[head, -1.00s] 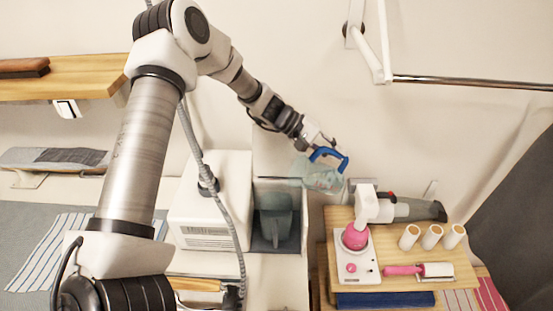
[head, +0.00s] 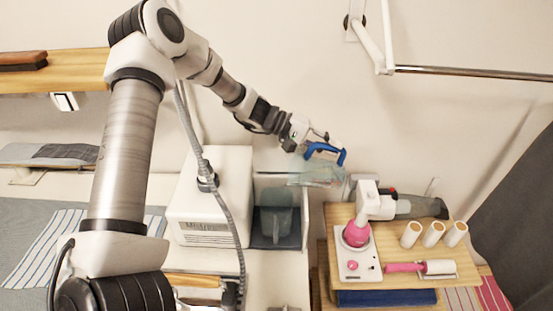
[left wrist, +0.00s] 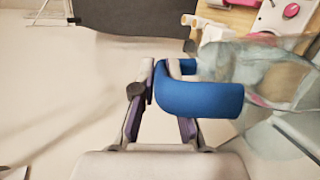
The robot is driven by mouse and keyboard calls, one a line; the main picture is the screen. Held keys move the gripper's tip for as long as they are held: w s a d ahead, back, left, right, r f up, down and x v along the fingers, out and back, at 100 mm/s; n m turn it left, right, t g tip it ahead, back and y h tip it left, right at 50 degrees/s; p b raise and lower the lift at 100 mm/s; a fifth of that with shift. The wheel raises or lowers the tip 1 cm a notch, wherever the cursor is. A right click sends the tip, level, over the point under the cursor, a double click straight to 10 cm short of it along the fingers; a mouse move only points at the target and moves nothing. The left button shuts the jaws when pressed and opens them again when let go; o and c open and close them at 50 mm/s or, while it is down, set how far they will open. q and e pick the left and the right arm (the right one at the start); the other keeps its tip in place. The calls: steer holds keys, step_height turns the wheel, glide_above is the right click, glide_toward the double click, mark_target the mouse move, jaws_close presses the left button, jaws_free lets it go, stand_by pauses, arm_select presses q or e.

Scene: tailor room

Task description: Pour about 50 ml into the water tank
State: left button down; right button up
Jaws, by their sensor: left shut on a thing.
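My left gripper (head: 318,140) is shut on the blue handle (head: 326,151) of a clear jug (head: 318,177). The handle (left wrist: 205,98) between my fingers and part of the jug body (left wrist: 245,68) show in the left wrist view. A translucent grey water tank (head: 276,222) stands in an open bay right of a white machine (head: 212,200). The jug is above and to the right of the tank, apart from it. I cannot make out any falling water. My right gripper is not in view.
A wooden stand (head: 400,270) at the right holds a pink-and-white device (head: 356,245), several white rolls (head: 433,234) and a pink-handled roller (head: 420,268). A grey tool (head: 420,207) lies behind them. A metal rail (head: 470,74) is on the wall.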

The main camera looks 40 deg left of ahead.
arm_select(q)
steer(key=shift+s+a+r, duration=0.1)
steer(key=shift+s, duration=0.05)
steer(key=shift+s+a+t+h, duration=0.15)
steer(key=shift+s+t+h, duration=0.05)
steer(key=shift+t+h, duration=0.1)
stand_by(0.9)
steer(key=shift+b, duration=0.35)
steer(key=shift+s+a+m+h+b, duration=0.35)
steer(key=shift+s+b, duration=0.15)
steer(key=shift+b, duration=0.15)
steer(key=shift+s+t, duration=0.1)
steer(key=shift+t, duration=0.2)
steer(key=shift+a, duration=0.1)
steer(key=shift+s+a+b, duration=0.1)
steer(key=shift+s+b, duration=0.1)
steer(key=shift+b, duration=0.1)
